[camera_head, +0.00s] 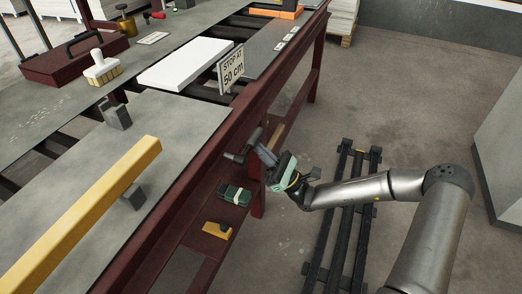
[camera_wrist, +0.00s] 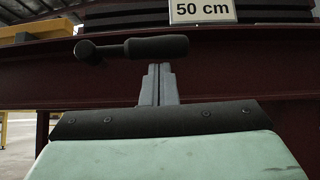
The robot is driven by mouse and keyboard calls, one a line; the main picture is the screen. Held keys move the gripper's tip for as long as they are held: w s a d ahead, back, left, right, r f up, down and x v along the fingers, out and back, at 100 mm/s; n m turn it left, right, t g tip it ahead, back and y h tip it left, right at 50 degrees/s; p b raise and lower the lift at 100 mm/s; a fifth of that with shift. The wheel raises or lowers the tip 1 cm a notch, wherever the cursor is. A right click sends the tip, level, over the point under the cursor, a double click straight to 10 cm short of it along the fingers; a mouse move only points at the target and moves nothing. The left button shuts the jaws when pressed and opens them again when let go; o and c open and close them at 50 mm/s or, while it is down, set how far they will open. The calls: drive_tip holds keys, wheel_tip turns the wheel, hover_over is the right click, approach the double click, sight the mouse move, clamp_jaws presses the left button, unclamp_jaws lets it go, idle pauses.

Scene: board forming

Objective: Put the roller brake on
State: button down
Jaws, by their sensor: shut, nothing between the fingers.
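The brake lever, a dark handle with a thick grip and a rounded far end, is mounted on the side of the dark red table frame (camera_head: 222,118). In the head view the lever (camera_head: 246,146) sticks out below the sign. In the wrist view the lever (camera_wrist: 157,47) lies nearly level, its rounded end to the left. My gripper (camera_head: 262,150) is beside the lever, with its fingers together and nothing between them. In the wrist view the fingertips (camera_wrist: 159,68) sit just under the thick grip. I cannot tell whether they touch it.
A "STOP AT 50 cm" sign (camera_head: 231,69) stands on the table edge above the lever. A white board (camera_head: 186,63) and a yellow beam (camera_head: 85,215) lie on the table. A green-topped item (camera_head: 235,195) and a yellow item (camera_head: 217,230) sit below. Black rails (camera_head: 338,215) lie on the floor.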

drive_tip(key=a+f+v, duration=0.1)
drive_tip(key=v, duration=1.1)
drive_tip(key=shift+a+f, duration=0.25)
drive_tip(key=shift+f, duration=0.3)
drive_tip(key=s+a+r+n+g+h+p, duration=0.2)
drive_tip(key=s+r+n+g+h+p, duration=1.15)
drive_tip(key=s+g, duration=0.2)
drive_tip(key=s+d+r+n+t+h+p, duration=0.2)
drive_tip(key=d+r+h+p, duration=0.2)
drive_tip(key=r, duration=0.4)
drive_tip(key=s+d+r+n+t+h+p, duration=0.2)
drive_tip(key=d+r+n+t+h+p, duration=0.1)
drive_tip(key=r, duration=0.5)
drive_tip(key=s+d+r+n+t+h+p, duration=0.2)
drive_tip(key=d+r+h+p, duration=0.3)
drive_tip(key=r, duration=0.4)
drive_tip(key=shift+s+d+t+p, duration=0.35)
drive_tip(key=shift+d+t+p, duration=0.45)
drive_tip(key=shift+d, duration=0.1)
